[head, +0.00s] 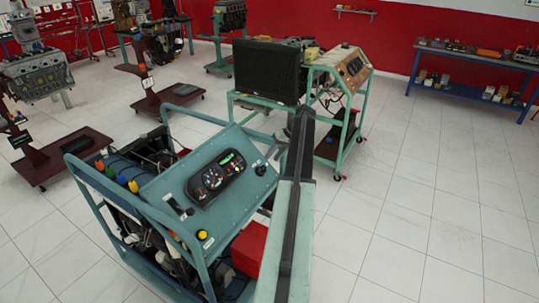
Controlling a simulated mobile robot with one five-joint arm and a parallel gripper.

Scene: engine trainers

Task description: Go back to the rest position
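In the head view, a long dark bar with a pale teal strip rises from the bottom edge to the middle of the picture. It seems to be part of my own body. I cannot make out a gripper or its fingers on it. No held object can be seen.
A teal engine trainer (152,190) with a gauge cluster (216,174) stands close on the left. A blue bench (470,58) lines the red wall. The tiled floor (430,215) at right is clear.

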